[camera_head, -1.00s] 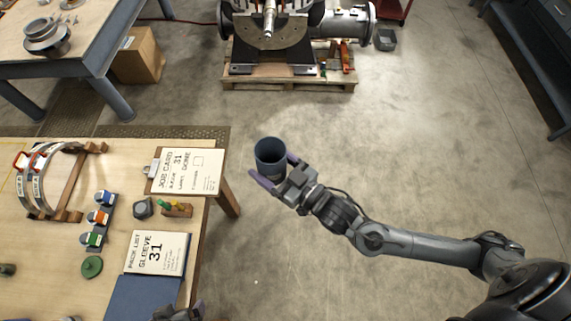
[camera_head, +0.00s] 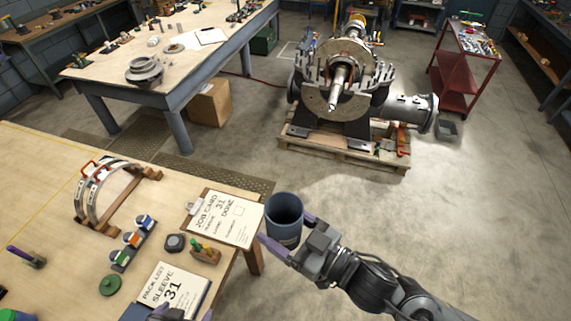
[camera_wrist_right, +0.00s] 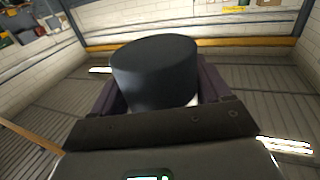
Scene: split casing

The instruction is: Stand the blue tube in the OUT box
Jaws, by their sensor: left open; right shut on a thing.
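The blue tube (camera_head: 284,217) is a dark blue-grey, open-topped cylinder. My right gripper (camera_head: 291,240) is shut on it, with a purple finger on each side. The tube is upright in the head view, beyond the right edge of the wooden table (camera_head: 55,160), close to the job card. In the right wrist view the tube (camera_wrist_right: 155,75) sits between the fingers and its smooth dark side fills the middle. My left gripper (camera_head: 182,314) is open at the bottom edge by the pack list, mostly cut off. I cannot make out an OUT box in either view.
The table holds a job card clipboard (camera_head: 224,217), a pack list (camera_head: 172,288), a curved sleeve stand (camera_head: 103,190), coloured pots (camera_head: 133,238) and a green disc (camera_head: 110,285). A pump (camera_head: 340,90) stands on a pallet behind.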

